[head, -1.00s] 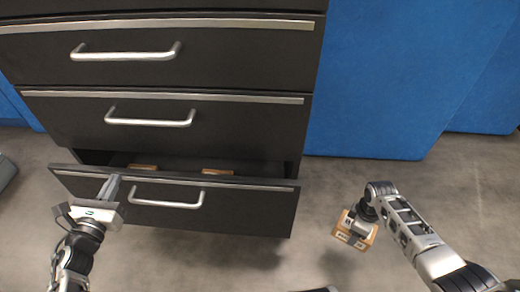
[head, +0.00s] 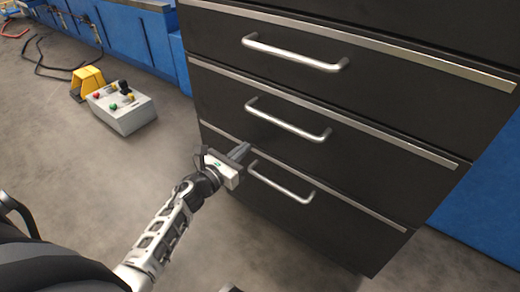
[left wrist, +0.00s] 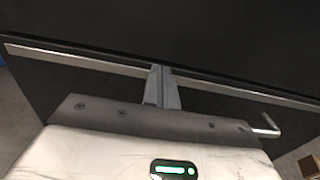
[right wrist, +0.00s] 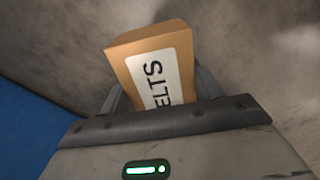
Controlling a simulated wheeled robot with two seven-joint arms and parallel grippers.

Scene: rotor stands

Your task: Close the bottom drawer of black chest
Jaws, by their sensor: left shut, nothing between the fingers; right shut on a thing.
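The black chest (head: 400,110) fills the right of the head view. Its bottom drawer (head: 330,222) looks flush with the drawers above, with no open gap visible. Its bar handle (head: 282,183) is right of my left gripper (head: 241,152). The left gripper is shut and empty, fingertips at the drawer's front near its upper left; the left wrist view shows the closed fingers against the dark front by the metal strip (left wrist: 230,90).
A grey control box (head: 122,108) with coloured buttons and a yellow pedal cover (head: 86,82) stand on the floor left of the chest. Dark cables (head: 60,68) lie behind them. Blue panels (head: 140,35) line the back. The floor before the chest is mostly clear.

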